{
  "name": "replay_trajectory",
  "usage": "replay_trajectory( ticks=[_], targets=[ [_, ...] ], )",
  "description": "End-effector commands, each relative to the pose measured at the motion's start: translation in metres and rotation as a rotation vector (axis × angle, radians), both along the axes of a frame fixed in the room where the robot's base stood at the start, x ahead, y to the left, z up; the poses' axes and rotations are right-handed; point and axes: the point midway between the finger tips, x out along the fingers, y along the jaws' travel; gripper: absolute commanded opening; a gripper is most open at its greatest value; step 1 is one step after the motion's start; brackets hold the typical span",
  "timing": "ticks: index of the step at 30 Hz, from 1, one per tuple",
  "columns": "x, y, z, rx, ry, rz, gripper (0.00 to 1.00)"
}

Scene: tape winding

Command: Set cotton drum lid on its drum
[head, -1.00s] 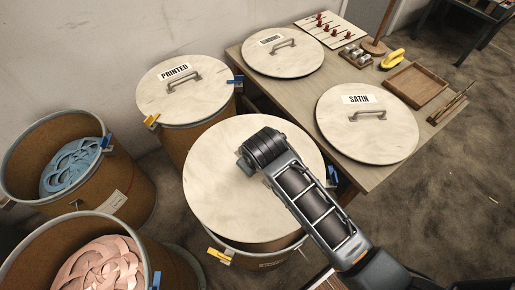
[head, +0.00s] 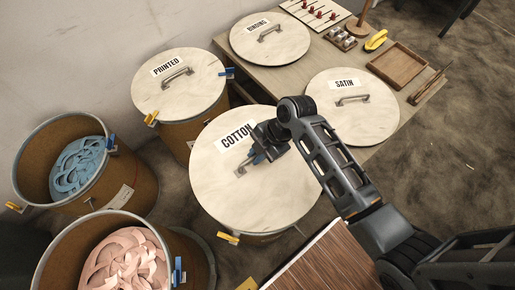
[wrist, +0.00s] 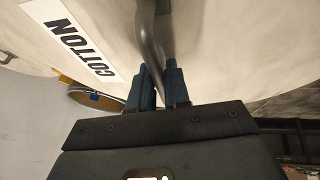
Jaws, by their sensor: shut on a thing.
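The cotton drum lid (head: 285,190) is a pale round disc with a COTTON label (head: 236,136) and a metal handle. It lies over its brown drum (head: 262,238), covering nearly all of the drum's top; I cannot tell whether the lid touches the rim all round. My gripper (head: 252,162) is at the handle near the middle of the lid. In the wrist view my gripper (wrist: 159,85) has its two dark fingers shut on the lid handle (wrist: 153,35), with the label close by on the left.
The lidded printed drum (head: 180,80) stands behind. Open drums of blue strips (head: 78,165) and pink strips (head: 125,265) stand at left. The table (head: 292,85) at the back right bears the binding lid (head: 270,40), the satin lid (head: 350,105) and a wooden tray (head: 398,66).

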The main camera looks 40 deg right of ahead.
Motion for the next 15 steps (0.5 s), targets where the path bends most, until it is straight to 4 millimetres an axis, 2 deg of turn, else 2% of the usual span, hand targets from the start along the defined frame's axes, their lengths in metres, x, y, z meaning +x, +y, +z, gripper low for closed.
replay_trajectory(
  ticks=[5,15],
  targets=[
    [-0.001,0.000,0.002,-0.001,-0.002,0.051,0.00],
    [-0.001,0.000,-0.021,-0.002,-0.002,0.051,0.00]
  ],
)
